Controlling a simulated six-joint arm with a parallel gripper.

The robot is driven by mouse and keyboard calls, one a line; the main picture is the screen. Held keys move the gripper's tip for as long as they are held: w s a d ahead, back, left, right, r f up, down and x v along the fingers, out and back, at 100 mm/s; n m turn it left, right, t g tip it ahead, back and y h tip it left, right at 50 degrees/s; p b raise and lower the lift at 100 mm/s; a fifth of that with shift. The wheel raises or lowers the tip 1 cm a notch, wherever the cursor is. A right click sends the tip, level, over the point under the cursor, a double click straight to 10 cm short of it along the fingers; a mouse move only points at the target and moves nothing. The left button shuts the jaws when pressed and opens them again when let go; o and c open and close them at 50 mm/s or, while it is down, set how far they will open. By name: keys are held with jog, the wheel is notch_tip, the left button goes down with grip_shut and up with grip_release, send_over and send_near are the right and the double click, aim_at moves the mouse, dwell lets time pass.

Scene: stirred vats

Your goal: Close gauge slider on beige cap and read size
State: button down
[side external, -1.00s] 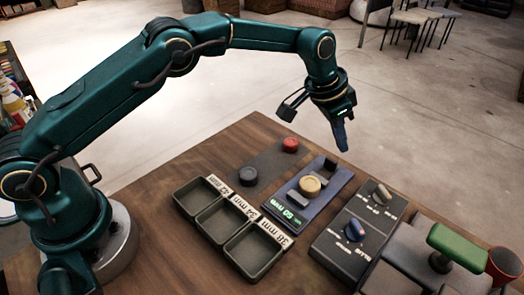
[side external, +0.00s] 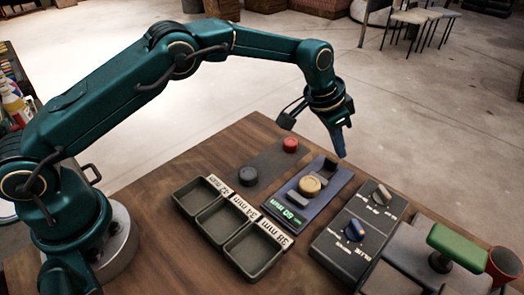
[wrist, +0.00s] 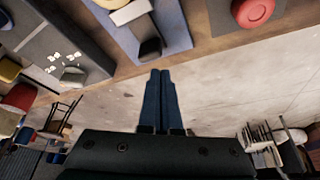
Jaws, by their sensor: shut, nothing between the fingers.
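The gauge (side external: 335,185) is a blue plate with a small green lit display (side external: 293,216) near its front end; its digits are too small to read surely. The round beige cap (side external: 310,185) sits on it between a grey block (side external: 299,197) and the dark slider (side external: 330,166) at the far end. In the wrist view, the slider (wrist: 150,47) and a bit of the beige cap (wrist: 112,3) show at the top. My gripper (side external: 341,155) is shut and empty, fingers pointing down, above and just beyond the slider end; its fingertips (wrist: 161,72) also show in the wrist view.
A red cap (side external: 290,145) and a dark cap (side external: 247,175) sit on a grey mat left of the gauge. Three labelled bins (side external: 222,218) stand in front. A knob box (side external: 352,238) and a green-handled device (side external: 456,247) stand to the right.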

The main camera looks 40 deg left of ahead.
aim_at(331, 158)
jog(key=shift+f, duration=1.15)
jog(key=shift+s, duration=0.9)
dwell(1.9)
jog(key=shift+f, duration=0.25)
dwell(1.6)
jog(key=shift+w, duration=0.55)
jog(key=shift+w+r, duration=0.1)
dwell(0.4)
jog(key=shift+r, duration=0.1)
notch_tip(331, 158, up, 8)
dwell(0.8)
